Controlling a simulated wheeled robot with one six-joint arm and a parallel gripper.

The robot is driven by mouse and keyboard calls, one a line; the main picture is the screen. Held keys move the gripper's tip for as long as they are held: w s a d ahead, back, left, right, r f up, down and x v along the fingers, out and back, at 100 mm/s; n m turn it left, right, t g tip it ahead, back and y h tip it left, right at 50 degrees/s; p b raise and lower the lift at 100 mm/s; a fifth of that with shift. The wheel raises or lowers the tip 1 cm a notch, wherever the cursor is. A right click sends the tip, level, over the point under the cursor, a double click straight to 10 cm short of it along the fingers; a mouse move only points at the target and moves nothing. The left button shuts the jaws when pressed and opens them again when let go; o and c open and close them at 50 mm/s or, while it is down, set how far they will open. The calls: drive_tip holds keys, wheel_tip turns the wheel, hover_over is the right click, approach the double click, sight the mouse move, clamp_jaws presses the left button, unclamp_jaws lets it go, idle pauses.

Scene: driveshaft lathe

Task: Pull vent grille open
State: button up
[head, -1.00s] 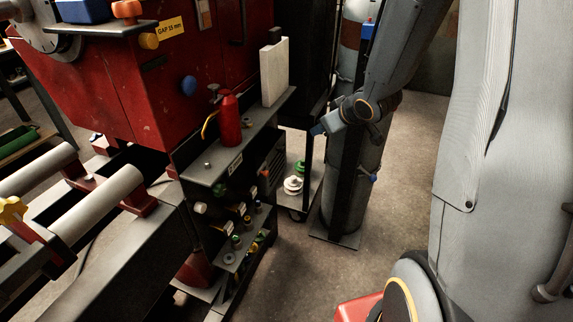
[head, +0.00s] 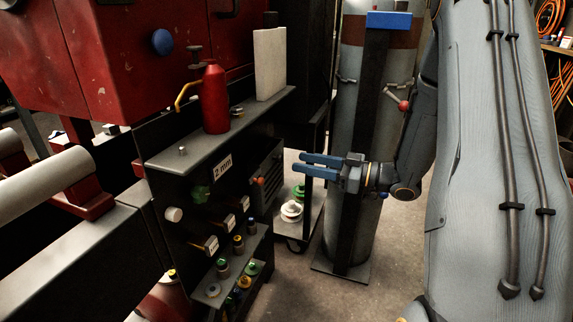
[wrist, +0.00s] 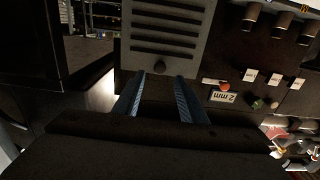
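The vent grille (head: 265,170) is a dark slotted panel on the right part of the black cabinet face in the head view. In the wrist view the grille (wrist: 165,30) looks grey with several dark slots, and a round dark knob (wrist: 161,67) sits near its lower edge in that picture. My gripper (head: 305,165) has two blue fingers and is open and empty, to the right of the grille in the head view. In the wrist view my gripper (wrist: 160,77) points at the grille, with the knob just beyond the gap between its fingertips. I see no contact.
An orange knob (head: 259,181) is beside the grille, near the 2 mm label (head: 223,166). A red extinguisher-like bottle (head: 215,98) stands on the shelf above. A gas cylinder (head: 345,200) stands behind my gripper. Labelled pegs and small coloured parts fill the lower cabinet.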

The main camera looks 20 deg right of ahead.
sight(282, 159)
drive_tip(key=b+x, duration=0.1)
drive_tip(key=x, duration=0.5)
drive_tip(key=shift+c, duration=0.3)
clamp_jaws()
